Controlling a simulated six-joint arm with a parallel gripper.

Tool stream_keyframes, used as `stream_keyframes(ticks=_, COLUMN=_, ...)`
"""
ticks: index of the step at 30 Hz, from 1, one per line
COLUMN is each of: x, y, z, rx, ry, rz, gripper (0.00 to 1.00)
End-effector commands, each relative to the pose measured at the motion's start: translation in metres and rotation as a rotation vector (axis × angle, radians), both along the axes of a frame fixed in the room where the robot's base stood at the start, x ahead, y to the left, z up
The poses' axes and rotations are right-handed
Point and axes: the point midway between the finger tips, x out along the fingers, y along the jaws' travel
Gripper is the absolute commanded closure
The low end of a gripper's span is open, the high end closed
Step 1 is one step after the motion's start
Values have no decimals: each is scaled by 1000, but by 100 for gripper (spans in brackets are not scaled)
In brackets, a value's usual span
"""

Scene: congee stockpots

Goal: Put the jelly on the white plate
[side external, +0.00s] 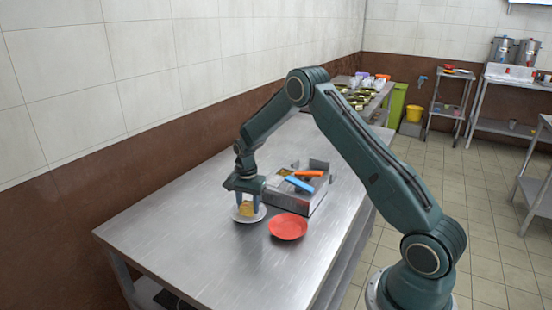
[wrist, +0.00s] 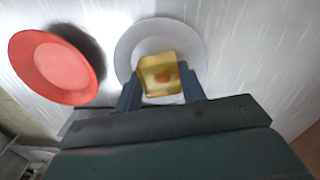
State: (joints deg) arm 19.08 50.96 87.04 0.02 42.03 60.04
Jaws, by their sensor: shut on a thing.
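The jelly (side external: 246,209) is a small yellowish block. In the wrist view the jelly (wrist: 158,75) has an orange-red patch in its middle. My gripper (side external: 248,205) points down and is shut on the jelly, with a finger on each side; the fingers also show in the wrist view (wrist: 160,88). The white plate (side external: 240,219) lies on the steel table under the jelly, and its rim shows around the jelly in the wrist view (wrist: 128,46). I cannot tell whether the jelly touches the plate or is just above it.
A red plate (side external: 288,227) lies just right of the white plate; it is at the left in the wrist view (wrist: 55,68). A metal box (side external: 310,203) with blue- and orange-handled utensils stands behind. The steel table (side external: 200,262) is clear in front.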

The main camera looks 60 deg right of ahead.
Motion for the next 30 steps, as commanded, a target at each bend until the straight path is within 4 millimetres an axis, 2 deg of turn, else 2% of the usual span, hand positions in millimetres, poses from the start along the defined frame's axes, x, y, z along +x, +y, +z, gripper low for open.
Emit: stream_keyframes(ticks=30, x=0, y=0, z=-7, rx=0, ry=-1, rz=0, gripper=83)
